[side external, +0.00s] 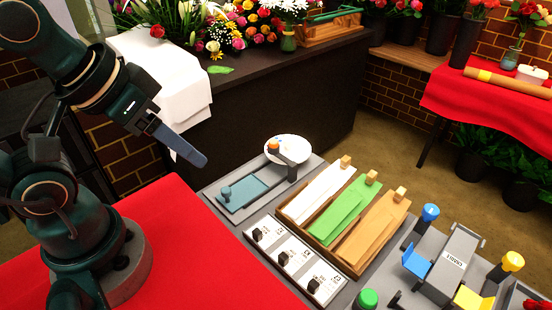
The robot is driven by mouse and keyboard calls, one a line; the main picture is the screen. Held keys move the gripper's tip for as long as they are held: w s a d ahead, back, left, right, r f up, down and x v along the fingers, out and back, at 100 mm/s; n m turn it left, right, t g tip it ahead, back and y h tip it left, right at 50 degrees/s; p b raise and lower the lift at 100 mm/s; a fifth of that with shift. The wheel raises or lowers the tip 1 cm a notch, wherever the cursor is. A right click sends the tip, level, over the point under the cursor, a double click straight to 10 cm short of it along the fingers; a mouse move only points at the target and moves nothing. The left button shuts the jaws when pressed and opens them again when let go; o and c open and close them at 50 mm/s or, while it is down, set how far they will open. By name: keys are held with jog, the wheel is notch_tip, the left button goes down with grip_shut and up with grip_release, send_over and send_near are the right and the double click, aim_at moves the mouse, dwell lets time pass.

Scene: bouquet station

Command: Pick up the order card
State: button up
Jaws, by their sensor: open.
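Several small white cards (292,258) with dark print and black knobs or clips stand in a row on a grey holder, front centre of the work table. I cannot tell which thing in view is the order card. My gripper (198,157) hangs at the upper left, in front of the dark counter and above the table's far left part. It is open and seen nearly edge-on, with one blue-grey finger showing clearly. I see nothing between its fingers, and it is well apart from the cards.
A wooden tray (329,266) holds white, green and tan wraps right of the cards. A teal pad (250,188) and white dish (300,146) lie behind. A grey labelled device (452,263) with coloured knobs stands right. Red cloth (190,255) is clear.

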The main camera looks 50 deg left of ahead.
jog(key=w+d+r+n, duration=0.2)
jog(key=w+d+r, duration=0.15)
jog(key=w, duration=0.45)
jog(key=m+g, duration=0.3)
jog(key=g, duration=0.3)
send_over(314, 283)
notch_tip(314, 283, down, 22)
jog(key=shift+f, duration=2.35)
grip_shut()
